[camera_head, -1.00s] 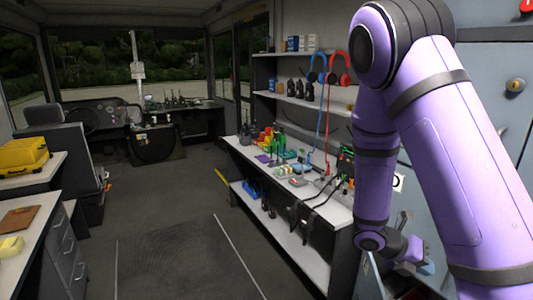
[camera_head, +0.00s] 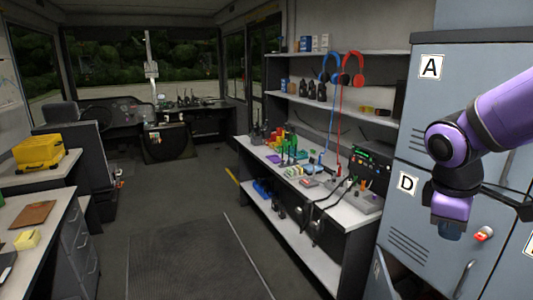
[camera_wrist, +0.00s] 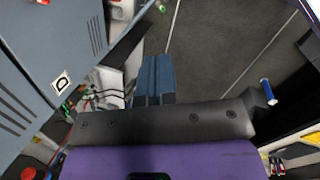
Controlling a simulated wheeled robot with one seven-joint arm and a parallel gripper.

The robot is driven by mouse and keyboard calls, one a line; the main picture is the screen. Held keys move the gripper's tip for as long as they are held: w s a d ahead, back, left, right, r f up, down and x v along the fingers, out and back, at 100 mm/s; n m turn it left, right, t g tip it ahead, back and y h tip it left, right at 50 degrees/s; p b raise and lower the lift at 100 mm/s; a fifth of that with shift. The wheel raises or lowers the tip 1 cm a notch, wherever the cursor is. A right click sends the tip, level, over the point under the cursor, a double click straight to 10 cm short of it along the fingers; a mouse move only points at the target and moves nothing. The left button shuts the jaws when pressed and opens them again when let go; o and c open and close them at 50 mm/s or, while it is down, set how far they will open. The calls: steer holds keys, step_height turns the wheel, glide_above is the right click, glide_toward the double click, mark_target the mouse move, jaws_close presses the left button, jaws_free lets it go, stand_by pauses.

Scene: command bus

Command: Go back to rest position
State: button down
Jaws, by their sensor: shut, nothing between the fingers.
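My gripper (camera_wrist: 155,78) shows in the wrist view as two blue-grey fingers lying side by side, shut and empty, pointing over the dark floor. In the head view my purple arm reaches in from the right edge, bent at the elbow, in front of the grey lockers (camera_head: 399,228). A dark blue end piece hangs at its lower tip; the fingers cannot be made out there. In the wrist view the locker marked D (camera_wrist: 62,82) is at the left, apart from the fingers.
A locker door (camera_head: 378,272) below D stands open. A shelf bench (camera_head: 330,208) with a radio unit (camera_head: 371,166), cables and small coloured items runs along the right wall. A yellow case (camera_head: 38,152) sits on the left counter. The floor aisle (camera_head: 190,250) is clear.

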steer(key=s+a+r+m+t+y, duration=0.3)
steer(key=s+a+r+m+t, duration=0.1)
steer(key=s+r+m, duration=0.3)
steer(key=shift+s+a+r+m+t, duration=0.35)
steer(key=shift+a+r+m, duration=0.45)
steer(key=shift+r, duration=0.5)
